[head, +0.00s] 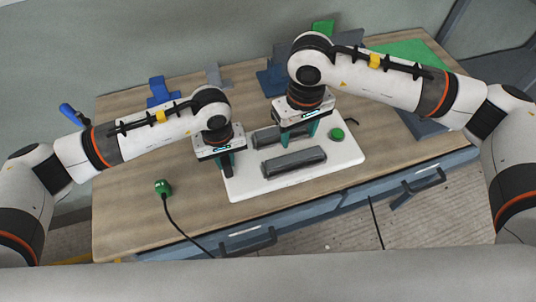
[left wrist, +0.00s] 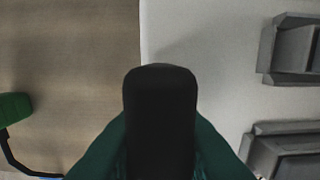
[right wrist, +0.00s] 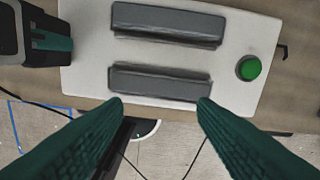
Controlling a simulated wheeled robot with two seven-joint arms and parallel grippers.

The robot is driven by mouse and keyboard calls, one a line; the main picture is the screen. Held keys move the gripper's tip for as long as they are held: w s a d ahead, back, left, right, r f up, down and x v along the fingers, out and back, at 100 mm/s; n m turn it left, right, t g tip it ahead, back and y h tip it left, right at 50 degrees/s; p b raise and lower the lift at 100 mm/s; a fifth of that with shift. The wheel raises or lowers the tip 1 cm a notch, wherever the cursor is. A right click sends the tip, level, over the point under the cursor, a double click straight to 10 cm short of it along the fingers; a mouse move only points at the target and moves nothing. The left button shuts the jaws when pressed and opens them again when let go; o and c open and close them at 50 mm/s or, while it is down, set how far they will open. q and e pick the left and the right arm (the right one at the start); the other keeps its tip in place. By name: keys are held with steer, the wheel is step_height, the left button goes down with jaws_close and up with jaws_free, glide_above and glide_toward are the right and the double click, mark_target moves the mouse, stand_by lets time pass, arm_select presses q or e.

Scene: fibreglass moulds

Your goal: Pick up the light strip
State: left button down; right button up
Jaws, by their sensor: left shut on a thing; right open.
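My left gripper (head: 228,168) is shut on a black, round-ended piece at the left edge of the white base. The piece (left wrist: 160,110) fills the middle of the left wrist view between the green fingers; it is likely the light strip, though only its end shows clearly. My right gripper (head: 298,128) is open and empty above the white base (head: 340,152). In the right wrist view its two fingertips (right wrist: 162,102) stand wide apart near the ends of the nearer grey mould bar (right wrist: 160,84). The farther grey bar (right wrist: 168,22) lies parallel to it.
A green round knob (head: 337,134) sits on the base's right side. A green plug-like piece (head: 162,187) with a black cable lies on the wooden table (head: 130,225) at left. Blue stands (head: 160,92) are at the back. Drawers with handles (head: 262,240) are in front.

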steer(key=m+y, duration=0.1)
steer(key=m, duration=0.3)
steer(key=m+g+y, duration=0.1)
steer(key=m+y, duration=0.2)
steer(key=m, duration=1.3)
glide_above(295, 156)
steer(key=d, duration=0.2)
step_height(295, 156, down, 4)
steer(key=shift+w, duration=0.1)
steer(key=shift+w+x, duration=0.1)
steer(key=shift+x, duration=1.2)
steer(key=shift+w+x, duration=0.15)
steer(key=shift+x, duration=1.2)
steer(key=shift+s+d, duration=0.1)
steer(key=shift+d, duration=0.05)
steer(key=c, duration=1.1)
